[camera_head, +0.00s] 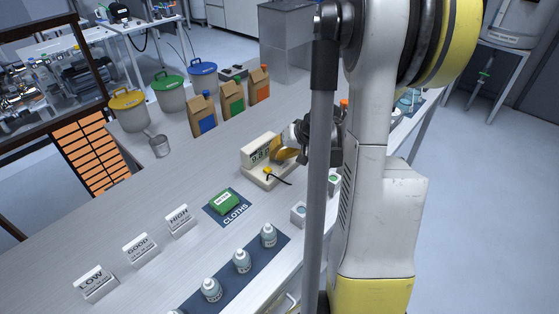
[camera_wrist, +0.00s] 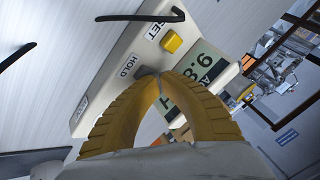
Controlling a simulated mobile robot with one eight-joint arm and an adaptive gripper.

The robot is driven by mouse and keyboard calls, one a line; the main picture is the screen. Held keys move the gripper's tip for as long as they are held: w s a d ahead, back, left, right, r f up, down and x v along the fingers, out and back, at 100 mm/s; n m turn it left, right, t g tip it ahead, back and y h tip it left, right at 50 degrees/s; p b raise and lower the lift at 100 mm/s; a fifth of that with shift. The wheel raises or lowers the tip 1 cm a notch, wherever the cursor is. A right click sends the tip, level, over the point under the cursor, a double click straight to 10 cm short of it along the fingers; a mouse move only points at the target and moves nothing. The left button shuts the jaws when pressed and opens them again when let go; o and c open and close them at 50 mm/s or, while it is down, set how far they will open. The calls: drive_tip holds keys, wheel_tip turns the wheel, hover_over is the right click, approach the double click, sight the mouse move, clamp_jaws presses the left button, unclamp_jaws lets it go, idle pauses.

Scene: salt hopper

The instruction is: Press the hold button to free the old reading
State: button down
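The white meter (camera_head: 255,168) stands on the bench, its display (camera_head: 260,155) showing digits that start with 9.8. In the wrist view the meter's face (camera_wrist: 110,75) carries a HOLD label (camera_wrist: 128,66) and a partly cut SET label. A yellow button (camera_wrist: 172,42) sits beside the SET label and is uncovered. My gripper (camera_wrist: 148,76) has its yellow fingers closed together at the tips, with nothing seen between them. The tips are over the meter face just beside the HOLD label. A small grey patch shows at the tips; the hold button itself is hidden or unclear, and I cannot tell whether they touch.
A black cable (camera_head: 282,177) runs from the meter. A green cloth pack (camera_head: 224,202) lies on a blue mat left of it. Several bottles (camera_head: 242,261), sign cards (camera_head: 180,220), jugs (camera_head: 203,117) and lidded buckets (camera_head: 170,92) stand around.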

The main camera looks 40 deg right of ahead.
drive_tip(key=shift+r, duration=0.1)
idle(0.4)
drive_tip(key=shift+r+p, duration=0.65)
drive_tip(key=shift+r, duration=0.15)
drive_tip(key=shift+r+p, duration=1.9)
drive_tip(key=shift+r, duration=0.7)
